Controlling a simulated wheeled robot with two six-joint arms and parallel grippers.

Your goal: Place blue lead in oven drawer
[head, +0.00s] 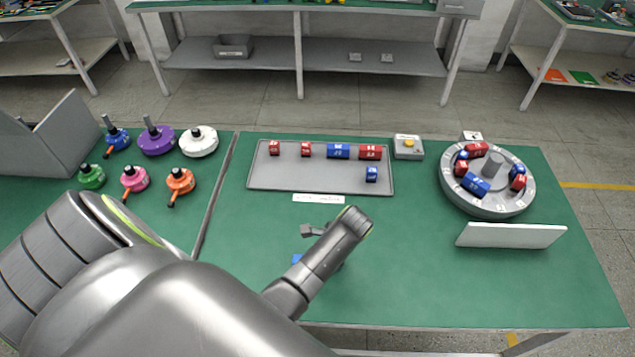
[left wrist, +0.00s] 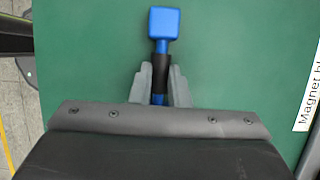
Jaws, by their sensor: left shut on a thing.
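The blue lead (left wrist: 164,22) has a square blue head and a black sleeve. In the left wrist view my left gripper (left wrist: 160,92) is shut on its black sleeve, with the head pointing away from the gripper above the green table top. In the head view my left arm reaches over the table in front of the tray and largely hides its gripper. A small blue patch (head: 297,259) beside the arm seems to be the lead. I cannot make out an oven drawer for certain. My right gripper is in neither view.
A grey tray (head: 258,180) holds red and blue blocks. A round grey fixture (head: 493,209) with blocks stands at the right, behind a white panel (head: 510,235). Several coloured hub parts (head: 156,141) and a grey metal housing (head: 65,130) are at the left. The front right table is clear.

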